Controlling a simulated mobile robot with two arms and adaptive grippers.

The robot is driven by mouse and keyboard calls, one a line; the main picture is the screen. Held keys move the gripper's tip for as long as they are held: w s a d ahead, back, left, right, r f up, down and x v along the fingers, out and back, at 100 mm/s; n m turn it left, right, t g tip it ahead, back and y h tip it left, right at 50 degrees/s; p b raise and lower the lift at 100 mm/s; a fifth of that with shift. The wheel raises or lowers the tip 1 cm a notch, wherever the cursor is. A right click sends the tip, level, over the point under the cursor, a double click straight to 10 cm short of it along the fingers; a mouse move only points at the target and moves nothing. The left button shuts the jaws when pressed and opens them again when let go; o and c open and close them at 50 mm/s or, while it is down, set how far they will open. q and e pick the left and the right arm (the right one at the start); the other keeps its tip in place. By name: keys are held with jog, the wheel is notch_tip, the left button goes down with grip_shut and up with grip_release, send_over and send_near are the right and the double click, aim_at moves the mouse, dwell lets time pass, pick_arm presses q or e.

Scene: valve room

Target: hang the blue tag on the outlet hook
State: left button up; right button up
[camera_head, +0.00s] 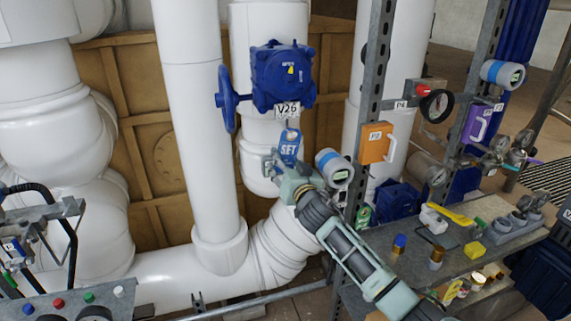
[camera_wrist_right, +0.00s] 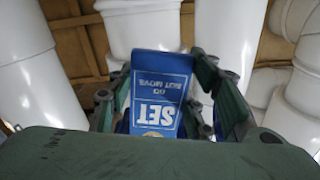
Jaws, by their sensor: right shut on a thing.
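The blue tag (camera_head: 289,147) has white "SET" lettering and hangs upright just below the V26 plate (camera_head: 288,110) in the head view. My right gripper (camera_head: 283,166) is shut on its lower part. In the right wrist view the blue tag (camera_wrist_right: 161,92) stands between the fingers, its text "SET DO NOT MOVE" upside down. The tag's top end is close to the plate under the blue valve actuator (camera_head: 283,76). I cannot make out the outlet hook, or whether the tag touches it. My left gripper is not in view.
A blue handwheel (camera_head: 228,98) is left of the actuator. A round gauge (camera_head: 335,168) and a steel post (camera_head: 368,100) are close right of my gripper. An orange box (camera_head: 376,143) is on the post. A grey shelf (camera_head: 465,262) with small items is at right.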

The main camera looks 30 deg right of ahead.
jog(key=o, duration=0.9)
jog(key=shift+o, duration=0.2)
